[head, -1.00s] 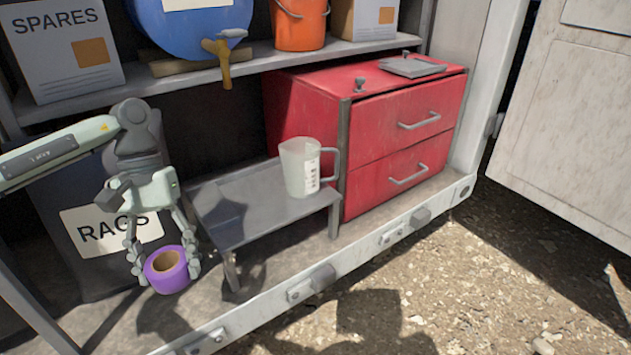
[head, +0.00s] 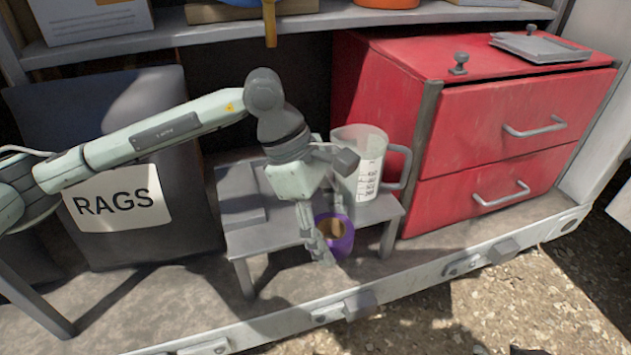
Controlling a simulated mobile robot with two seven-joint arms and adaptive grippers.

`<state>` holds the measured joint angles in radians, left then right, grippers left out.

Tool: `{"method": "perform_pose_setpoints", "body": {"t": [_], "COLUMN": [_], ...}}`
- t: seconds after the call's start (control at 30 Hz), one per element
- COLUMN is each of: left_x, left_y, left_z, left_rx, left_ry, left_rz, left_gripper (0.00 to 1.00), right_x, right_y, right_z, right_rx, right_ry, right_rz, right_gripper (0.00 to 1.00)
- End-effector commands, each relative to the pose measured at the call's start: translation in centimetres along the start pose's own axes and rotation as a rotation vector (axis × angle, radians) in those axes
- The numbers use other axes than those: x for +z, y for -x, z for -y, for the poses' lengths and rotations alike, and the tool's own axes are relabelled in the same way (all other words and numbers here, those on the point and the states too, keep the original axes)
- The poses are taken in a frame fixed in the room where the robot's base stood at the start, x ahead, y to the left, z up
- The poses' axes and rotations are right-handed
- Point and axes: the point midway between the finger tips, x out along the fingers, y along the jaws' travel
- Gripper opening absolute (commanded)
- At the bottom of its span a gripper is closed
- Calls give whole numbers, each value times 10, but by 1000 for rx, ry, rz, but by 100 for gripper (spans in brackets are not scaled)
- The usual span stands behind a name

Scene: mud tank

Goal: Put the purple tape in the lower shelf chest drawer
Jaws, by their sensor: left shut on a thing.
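A purple tape roll (head: 340,243) with a brown core is held by my left gripper (head: 328,240), which is shut on it. The gripper and tape are in front of a low grey stand, partly covering it. One finger shows plainly; the other is hidden. The red chest (head: 385,100) stands to the right with two closed drawers. The lower drawer (head: 450,195) has a grey bar handle (head: 503,194); the upper drawer (head: 490,118) is above it. My right gripper is not in view.
A clear measuring jug (head: 360,165) stands on the low grey stand (head: 245,240), just left of the chest. A dark RAGS bin (head: 110,110) is at the left. A raised metal edge (head: 440,268) runs along the front. A flat grey tray (head: 540,48) lies on the chest.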

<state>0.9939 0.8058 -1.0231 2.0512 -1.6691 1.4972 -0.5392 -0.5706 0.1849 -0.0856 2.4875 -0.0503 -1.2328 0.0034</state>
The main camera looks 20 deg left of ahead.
Motion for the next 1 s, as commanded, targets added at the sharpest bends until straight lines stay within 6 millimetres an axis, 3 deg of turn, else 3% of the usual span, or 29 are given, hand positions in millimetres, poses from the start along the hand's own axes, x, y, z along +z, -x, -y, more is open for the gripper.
{"method": "perform_pose_setpoints", "body": {"t": [0.6, 0.83, 1.0], "left_x": [-97, -110, -118], "left_y": [42, 45, 27], "left_z": [-113, -126, -125], "left_rx": [2, 0, -2], "left_ry": [7, 4, 4], "left_rz": [1, 0, -1], "left_gripper": [30, 30, 30], "right_x": [62, 69, 73], "right_y": [18, 21, 23], "right_z": [-31, -33, -35], "right_rx": [65, 71, 75], "right_ry": [-14, -17, -18], "right_rz": [284, 315, 335], "right_gripper": [40, 40, 40]}}
